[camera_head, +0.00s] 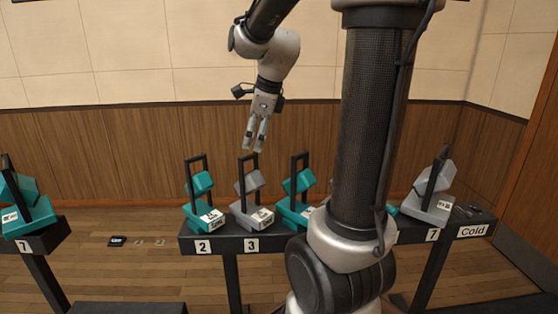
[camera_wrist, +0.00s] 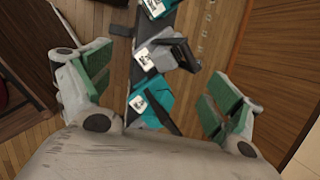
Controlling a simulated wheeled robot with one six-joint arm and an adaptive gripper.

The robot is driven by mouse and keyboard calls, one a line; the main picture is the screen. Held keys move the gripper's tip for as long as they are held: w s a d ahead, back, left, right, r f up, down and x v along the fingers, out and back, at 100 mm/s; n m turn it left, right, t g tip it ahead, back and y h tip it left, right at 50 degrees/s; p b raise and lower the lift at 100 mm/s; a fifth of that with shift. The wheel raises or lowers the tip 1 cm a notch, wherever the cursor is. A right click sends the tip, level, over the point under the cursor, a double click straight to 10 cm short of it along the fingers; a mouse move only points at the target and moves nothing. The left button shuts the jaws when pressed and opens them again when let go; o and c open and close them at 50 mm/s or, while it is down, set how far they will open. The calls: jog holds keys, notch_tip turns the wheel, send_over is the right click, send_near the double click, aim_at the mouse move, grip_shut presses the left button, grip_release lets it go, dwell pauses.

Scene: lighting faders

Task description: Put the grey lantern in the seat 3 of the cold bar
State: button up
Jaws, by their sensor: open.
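A grey lantern (camera_head: 252,213) with a black upright frame and a white label stands at seat 3 of the cold bar (camera_head: 215,245). A second grey lantern (camera_head: 431,205) stands at the place marked 7, its frame leaning. My gripper (camera_head: 252,149) is open and empty above the seat 3 lantern, apart from it. In the wrist view, one grey lantern (camera_wrist: 176,54) lies between teal ones, between and beyond my open fingers. My arm hides part of the bar between seat 3 and 7.
Teal lanterns stand at seat 2 (camera_head: 202,207) and just right of seat 3 (camera_head: 296,203), close on both sides. Another bar at the left, marked 7, holds a teal lantern (camera_head: 28,212). A "Cold" sign (camera_head: 472,231) marks the bar's right end. Small flat items lie on the floor.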

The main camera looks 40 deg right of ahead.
jog(key=s+a+n, duration=0.2)
jog(key=s+n, duration=0.8)
jog(key=n, duration=0.2)
jog(key=s+a+n, duration=0.2)
jog(key=s+n, duration=0.8)
jog(key=n, duration=0.3)
jog(key=shift+a+f+n+h, duration=0.3)
jog(key=shift+a+f+h, duration=0.05)
jog(key=shift+f+h, duration=0.1)
